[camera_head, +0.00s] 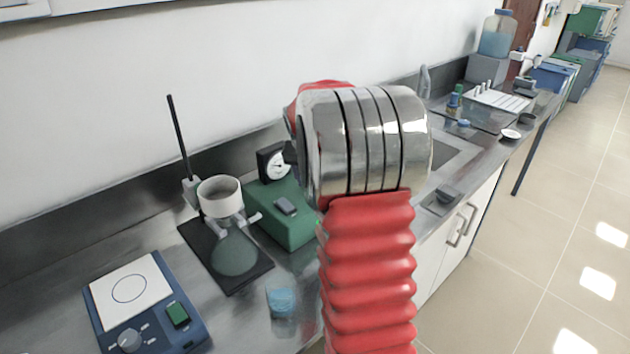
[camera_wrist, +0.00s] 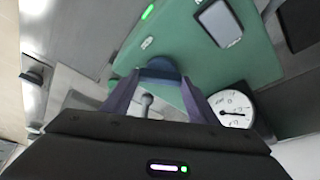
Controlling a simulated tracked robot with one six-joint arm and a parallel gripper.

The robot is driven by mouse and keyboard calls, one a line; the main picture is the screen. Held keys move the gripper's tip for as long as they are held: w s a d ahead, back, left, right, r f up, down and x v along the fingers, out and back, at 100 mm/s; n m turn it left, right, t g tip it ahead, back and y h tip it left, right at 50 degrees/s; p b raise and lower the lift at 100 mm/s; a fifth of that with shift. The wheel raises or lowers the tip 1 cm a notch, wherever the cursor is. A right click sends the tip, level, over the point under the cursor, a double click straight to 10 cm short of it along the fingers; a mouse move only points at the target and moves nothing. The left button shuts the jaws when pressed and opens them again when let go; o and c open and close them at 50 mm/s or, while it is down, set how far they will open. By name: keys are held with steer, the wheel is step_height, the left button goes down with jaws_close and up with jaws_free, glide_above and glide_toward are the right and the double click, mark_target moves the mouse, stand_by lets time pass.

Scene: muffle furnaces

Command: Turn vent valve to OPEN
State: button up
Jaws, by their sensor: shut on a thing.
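A green box-shaped unit (camera_head: 283,228) stands on the bench in the head view, with a dark screen on its top. It fills much of the wrist view (camera_wrist: 205,65). A dark blue knob (camera_wrist: 160,66), apparently the vent valve, sits at the edge of the green unit in the wrist view. My gripper (camera_wrist: 160,78) is shut on this knob, one finger on each side. A round dial gauge (camera_wrist: 230,111) is at the right; it also shows in the head view (camera_head: 277,167). My arm hides my gripper and the valve in the head view. No OPEN mark is readable.
A stand with a white ring-shaped vessel (camera_head: 220,196), a blue hotplate (camera_head: 145,303) and a small blue-tinted beaker (camera_head: 283,300) are left of my arm. A sink area and several small items lie farther along the bench. The floor at right is clear.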

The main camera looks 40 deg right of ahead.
steer(key=m+g, duration=0.1)
steer(key=m, duration=0.3)
steer(key=m+g, duration=0.1)
steer(key=m, duration=0.1)
steer(key=shift+w+a+m+g+h, duration=0.15)
steer(key=shift+w+m+g+h, duration=0.15)
steer(key=shift+m, duration=0.1)
stand_by(0.4)
steer(key=o, duration=1)
steer(key=shift+o, duration=0.2)
steer(key=v, duration=1.3)
steer(key=shift+a+r, duration=0.15)
steer(key=shift+r, duration=0.15)
